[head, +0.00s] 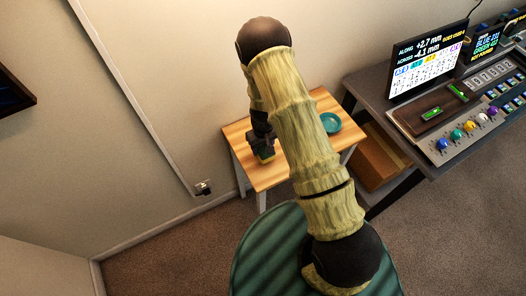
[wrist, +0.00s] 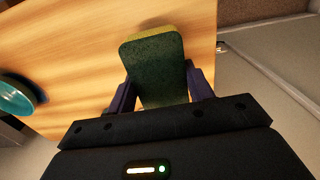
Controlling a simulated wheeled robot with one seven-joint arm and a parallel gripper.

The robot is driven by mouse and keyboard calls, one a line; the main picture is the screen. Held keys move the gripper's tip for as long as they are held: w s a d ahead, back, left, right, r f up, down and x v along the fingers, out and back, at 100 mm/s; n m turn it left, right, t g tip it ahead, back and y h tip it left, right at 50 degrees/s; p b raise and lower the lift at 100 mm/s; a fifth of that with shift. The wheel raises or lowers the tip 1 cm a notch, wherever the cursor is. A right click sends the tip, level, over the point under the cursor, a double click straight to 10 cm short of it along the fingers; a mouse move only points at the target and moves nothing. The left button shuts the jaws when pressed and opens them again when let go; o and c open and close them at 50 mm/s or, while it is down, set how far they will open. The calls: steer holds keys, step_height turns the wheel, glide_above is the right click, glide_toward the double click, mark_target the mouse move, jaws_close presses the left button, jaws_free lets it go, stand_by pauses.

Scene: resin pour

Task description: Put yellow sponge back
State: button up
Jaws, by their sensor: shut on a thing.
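The yellow sponge (wrist: 153,62) shows in the wrist view as a dark green scouring face with a yellow edge at its far end. My gripper (wrist: 158,88) is shut on it, one finger at each long side. In the head view the gripper (head: 262,143) is over the left part of a small wooden table (head: 240,137), with a bit of the sponge (head: 266,155) showing below it. I cannot tell whether the sponge touches the table top. A teal round dish (head: 330,123) lies on the right part of the table; it also shows in the wrist view (wrist: 18,97).
My arm hides the middle of the table in the head view. A dark desk (head: 375,90) with a screen (head: 428,62) and a control panel (head: 465,115) stands to the right. A cardboard box (head: 378,160) is beside the table. A wall is close behind.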

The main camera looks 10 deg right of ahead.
mark_target(263, 152)
steer(key=shift+f+p, duration=0.55)
steer(key=shift+f, duration=1.5)
steer(key=o, duration=0.9)
step_height(263, 152, up, 12)
steer(key=b, duration=0.3)
steer(key=shift+f, duration=0.1)
steer(key=shift+d, duration=0.1)
